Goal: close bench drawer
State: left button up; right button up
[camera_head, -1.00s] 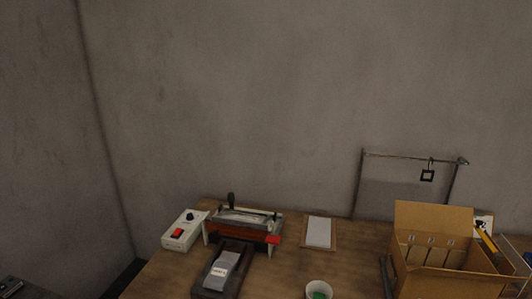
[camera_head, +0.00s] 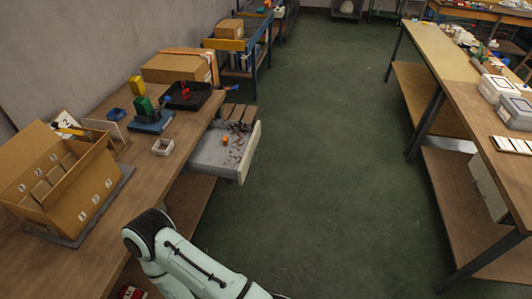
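The bench drawer (camera_head: 212,158) is pulled out from the wooden workbench (camera_head: 95,255) on the left and juts over the floor. It is light grey, with a few small loose items inside, one of them orange. My arm, pale green with a dark joint, shows at the bottom left in front of the bench, apart from the drawer. Neither gripper shows in the view.
A blue cart (camera_head: 250,62) stands beyond the drawer. Green floor (camera_head: 325,150) lies clear up to another bench (camera_head: 515,180) on the right.

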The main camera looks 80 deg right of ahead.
aim_at(208, 156)
jog(key=k+j+z, duration=0.1)
jog(key=z, duration=2.6)
jog(key=i+l, duration=0.1)
jog(key=i, duration=0.45)
jog(key=i+l, duration=0.1)
jog(key=i, duration=0.4)
jog(key=i+u, duration=0.1)
jog(key=i, duration=0.45)
